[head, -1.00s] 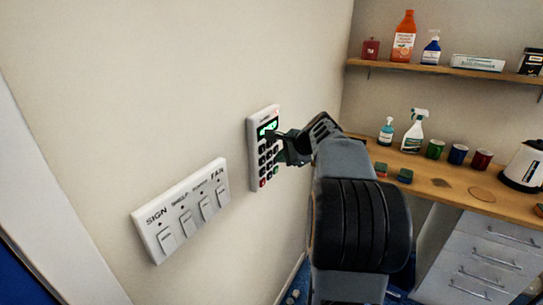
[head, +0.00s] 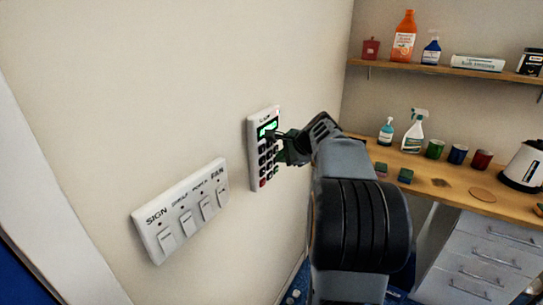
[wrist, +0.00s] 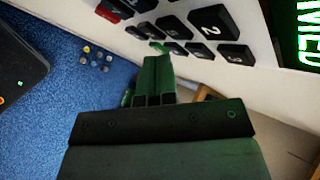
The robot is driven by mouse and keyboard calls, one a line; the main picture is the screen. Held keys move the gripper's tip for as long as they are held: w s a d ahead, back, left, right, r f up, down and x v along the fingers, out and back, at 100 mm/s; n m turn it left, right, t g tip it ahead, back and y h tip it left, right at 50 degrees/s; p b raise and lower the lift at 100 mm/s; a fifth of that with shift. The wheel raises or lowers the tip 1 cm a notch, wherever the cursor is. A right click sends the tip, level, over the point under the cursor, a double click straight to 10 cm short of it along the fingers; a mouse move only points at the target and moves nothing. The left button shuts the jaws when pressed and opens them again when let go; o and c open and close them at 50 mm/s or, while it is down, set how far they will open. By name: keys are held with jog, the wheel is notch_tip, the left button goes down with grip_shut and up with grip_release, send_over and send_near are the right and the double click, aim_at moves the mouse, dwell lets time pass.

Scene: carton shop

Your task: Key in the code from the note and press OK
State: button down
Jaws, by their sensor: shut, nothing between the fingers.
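The white keypad (head: 254,150) is fixed to the wall, with a lit green display (head: 267,128) at its top, dark keys below and a red key (head: 263,183) at lower left. My gripper (head: 274,135) is shut and empty, its tip at the keypad's upper keys. In the wrist view the closed green fingers (wrist: 158,50) point at the keys, near the dark keys beside the 2 key (wrist: 209,24). I cannot tell whether the tip touches a key. Large green letters on the display (wrist: 302,30) are cut off by the frame. No note is visible.
A white switch panel (head: 181,210) with several labelled switches is on the wall left of the keypad. A wooden counter (head: 450,184) with spray bottles, cups and a kettle (head: 523,166) stands at right, below a shelf (head: 440,69). Several small items lie on the blue floor (wrist: 75,85).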

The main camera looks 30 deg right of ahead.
jog(key=shift+w+a, duration=0.15)
dwell(0.5)
jog(key=shift+w+a, duration=0.1)
jog(key=shift+w, duration=0.15)
jog(key=shift+w+a+p, duration=0.2)
jog(key=shift+w+p, duration=0.1)
jog(key=shift+p, duration=0.05)
dwell(0.7)
jog(key=shift+s+d, duration=0.1)
jog(key=shift+s, duration=0.05)
dwell(0.3)
jog(key=shift+s+d, duration=0.3)
jog(key=shift+s, duration=0.25)
jog(key=shift+s+d+b, duration=0.2)
jog(key=shift+s+d, duration=0.2)
jog(key=shift+s, duration=0.35)
jog(key=shift+s+d+b, duration=0.25)
jog(key=shift+s+d, duration=0.1)
jog(key=shift+s, duration=0.35)
jog(key=shift+s+d+b, duration=0.2)
jog(key=shift+s+d, duration=0.2)
jog(key=shift+s, duration=0.35)
dwell(1.0)
